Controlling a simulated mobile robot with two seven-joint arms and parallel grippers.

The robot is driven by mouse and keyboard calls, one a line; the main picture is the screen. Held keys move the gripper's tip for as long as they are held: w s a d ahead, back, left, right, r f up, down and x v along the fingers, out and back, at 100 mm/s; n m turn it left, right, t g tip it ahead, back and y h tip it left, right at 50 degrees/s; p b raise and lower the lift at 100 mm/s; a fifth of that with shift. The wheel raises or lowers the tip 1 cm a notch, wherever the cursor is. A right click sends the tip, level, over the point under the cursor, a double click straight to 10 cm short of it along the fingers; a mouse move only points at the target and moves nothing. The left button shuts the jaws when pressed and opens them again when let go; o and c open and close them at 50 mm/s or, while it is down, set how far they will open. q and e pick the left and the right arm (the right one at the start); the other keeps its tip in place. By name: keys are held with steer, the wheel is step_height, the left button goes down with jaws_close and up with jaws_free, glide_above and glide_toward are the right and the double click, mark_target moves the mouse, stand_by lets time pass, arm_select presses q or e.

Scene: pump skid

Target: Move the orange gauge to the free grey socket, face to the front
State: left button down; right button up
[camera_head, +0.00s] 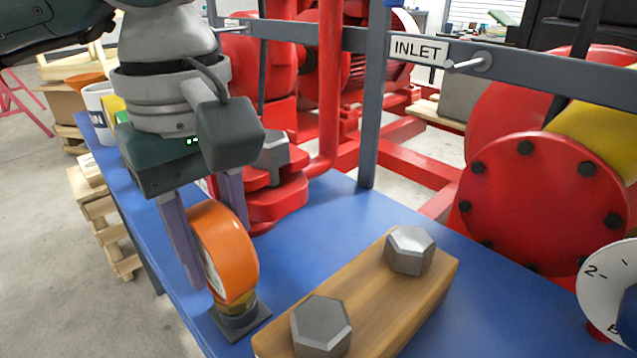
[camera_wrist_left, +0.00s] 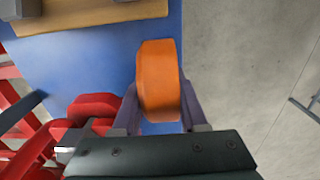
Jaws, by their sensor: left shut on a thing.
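The orange gauge (camera_head: 228,245) is a thick round disc near the left edge of the blue table (camera_head: 310,260). A sliver of its white face shows on its left side, turned towards that edge. My left gripper (camera_head: 218,255) points down and is shut on the gauge, one finger on each side. The gauge's brass stem stands at a grey socket (camera_head: 240,322); I cannot tell whether it is fully seated. In the left wrist view the gauge (camera_wrist_left: 158,75) sits between the fingers, its face hidden and the socket not visible. My right gripper is not in view.
A wooden block (camera_head: 375,305) with two large hex bolts lies right of the gauge. Red pump parts (camera_head: 275,195) and a grey post (camera_head: 373,110) stand behind. A red flange (camera_head: 540,200) and a white dial (camera_head: 605,285) are at right. A white mug (camera_head: 97,100) is at back left.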

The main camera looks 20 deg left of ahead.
arm_select(q)
steer(key=shift+s+f+b, duration=0.1)
steer(key=shift+f+b, duration=0.2)
steer(key=shift+f, duration=0.05)
steer(key=shift+c, duration=1.8)
jaws_free()
